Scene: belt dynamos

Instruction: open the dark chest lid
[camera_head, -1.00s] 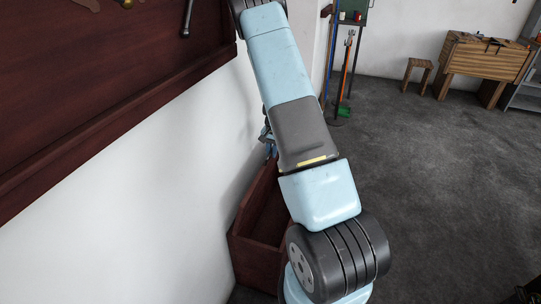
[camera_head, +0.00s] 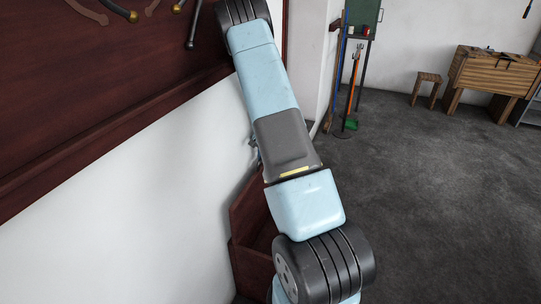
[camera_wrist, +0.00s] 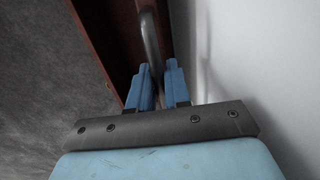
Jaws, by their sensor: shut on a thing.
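The dark red-brown chest (camera_head: 256,262) stands against the white wall, partly hidden behind my arm. Its hollow inside shows beside my arm, so the lid is not down over that part. In the wrist view a dark brown wooden panel, seemingly the lid (camera_wrist: 112,35), runs up and away with a curved grey metal handle (camera_wrist: 151,42) on it. My gripper (camera_wrist: 164,82) has its two blue fingers on either side of the handle's near end and is shut on it. In the head view my gripper is mostly hidden behind my arm.
A white wall (camera_head: 130,220) with a dark red-brown wall panel (camera_head: 90,80) is close on the left. A green cabinet (camera_head: 362,14) and long-handled tools stand at the back. A stool (camera_head: 428,80) and wooden bench (camera_head: 490,75) are far right. The grey floor (camera_head: 440,200) is clear.

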